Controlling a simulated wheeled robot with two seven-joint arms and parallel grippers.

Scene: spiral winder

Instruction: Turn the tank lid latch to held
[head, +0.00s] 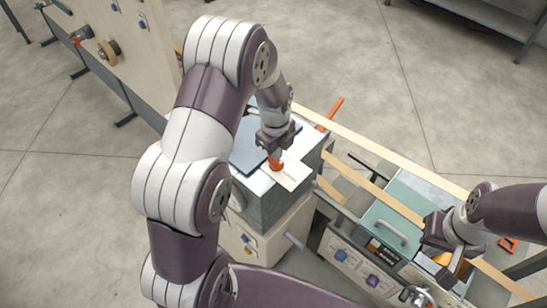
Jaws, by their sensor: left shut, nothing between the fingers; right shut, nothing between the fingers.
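The tank (272,206) is a grey box with a dark blue-grey lid (246,153) on its top, partly hidden behind my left arm. A small orange latch (277,166) stands on the tank's top beside the lid's right edge. My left gripper (276,154) points down right at the latch, shut with nothing held. Its fingertips overlap the latch in the view, and I cannot tell whether they touch it. My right gripper (452,264) is shut and empty at the right, over the machine bed, away from the tank.
An orange lever (330,114) rises behind the tank. A green cover with a grey handle (390,232) lies to the right. A yellow part (442,259) is by my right gripper. An upright panel with knobs (126,48) stands at the upper left. Open concrete floor surrounds the machine.

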